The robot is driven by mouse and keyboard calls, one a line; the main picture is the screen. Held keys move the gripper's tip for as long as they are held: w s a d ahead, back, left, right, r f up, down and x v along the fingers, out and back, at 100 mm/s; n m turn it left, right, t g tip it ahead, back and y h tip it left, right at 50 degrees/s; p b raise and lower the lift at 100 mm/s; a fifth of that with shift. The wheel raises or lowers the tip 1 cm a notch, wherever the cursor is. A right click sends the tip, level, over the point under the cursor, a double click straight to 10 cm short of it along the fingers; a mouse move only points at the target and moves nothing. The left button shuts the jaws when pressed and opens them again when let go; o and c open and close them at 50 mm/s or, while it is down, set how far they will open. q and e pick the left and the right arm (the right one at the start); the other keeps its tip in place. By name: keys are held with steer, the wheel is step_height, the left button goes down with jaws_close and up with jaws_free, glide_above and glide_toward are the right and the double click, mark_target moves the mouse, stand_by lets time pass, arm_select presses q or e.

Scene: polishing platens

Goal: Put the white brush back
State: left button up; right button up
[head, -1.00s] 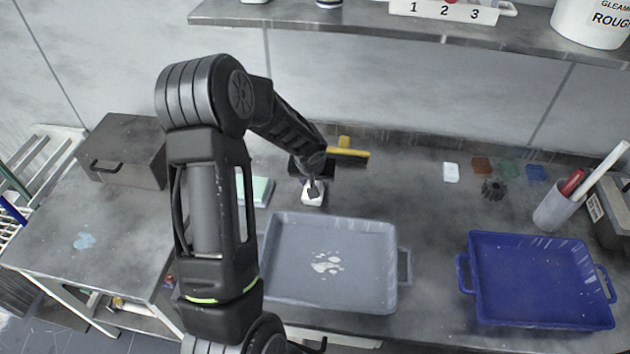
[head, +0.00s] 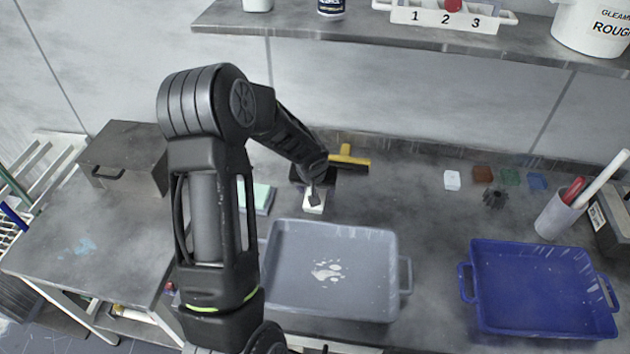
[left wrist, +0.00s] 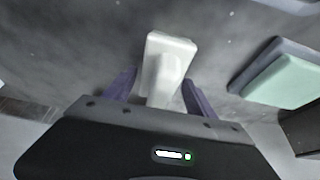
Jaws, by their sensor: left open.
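The white brush (head: 314,207) lies on the worktop behind the grey tray, partly hidden by my left gripper (head: 314,194). In the left wrist view the white brush (left wrist: 170,50) shows a broad end and a raised part. My left gripper (left wrist: 157,78) is open, with one purple finger on each side of the brush. I cannot tell whether the fingers touch it. My right gripper is out of view.
The grey tray (head: 282,300) with a white splash stands just in front, a blue tray (head: 470,312) farther right. A yellow-handled tool (head: 350,162) lies behind the gripper. A green-white block (head: 262,197) lies to the left. White (head: 452,180) and coloured pieces line the back right.

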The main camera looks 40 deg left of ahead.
arm_select(q)
steer(key=shift+s+r, duration=0.1)
steer(key=shift+r, duration=0.4)
steer(key=v, duration=1.1)
steer(key=shift+s, duration=0.1)
